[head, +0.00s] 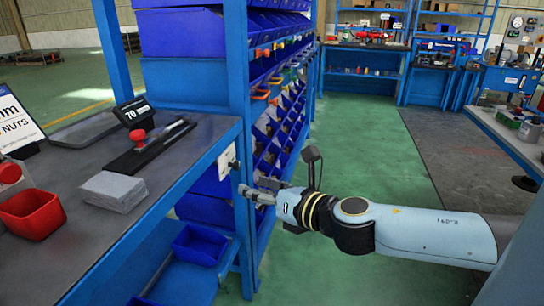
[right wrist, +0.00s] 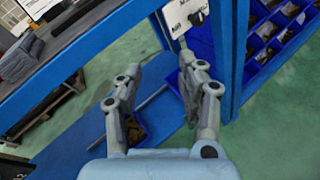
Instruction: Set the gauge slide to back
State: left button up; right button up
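The gauge slide has a black base (head: 152,148) on the grey bench at left, with a red knob (head: 137,136) near its left part and a thin rail running to the right. A small black display (head: 134,112) reading "70 mm" stands behind it. My right gripper (head: 246,191) is beyond the bench's right end, beside the blue rack post and apart from the slide. In the right wrist view its two fingers (right wrist: 160,72) are spread with nothing between them. My left gripper is not in view.
A grey block (head: 114,191) and a red bin (head: 32,213) lie on the bench (head: 75,254) in front of the slide. A white plate with a dark knob (head: 227,161) is at the bench end. A blue rack (head: 236,60) stands behind; green floor is open at right.

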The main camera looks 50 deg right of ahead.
jog(key=shift+s+d+f+m+g+h, duration=0.15)
jog(key=shift+d+f+m, duration=0.15)
jog(key=shift+f, duration=0.3)
jog(key=shift+s+d+f+m+g+h, duration=0.1)
jog(key=shift+d+f+m+g, duration=0.2)
jog(key=shift+f, duration=0.35)
jog(key=shift+s+d+f+m+g+h, duration=0.15)
jog(key=shift+f+m, duration=0.25)
jog(key=shift+f, duration=0.2)
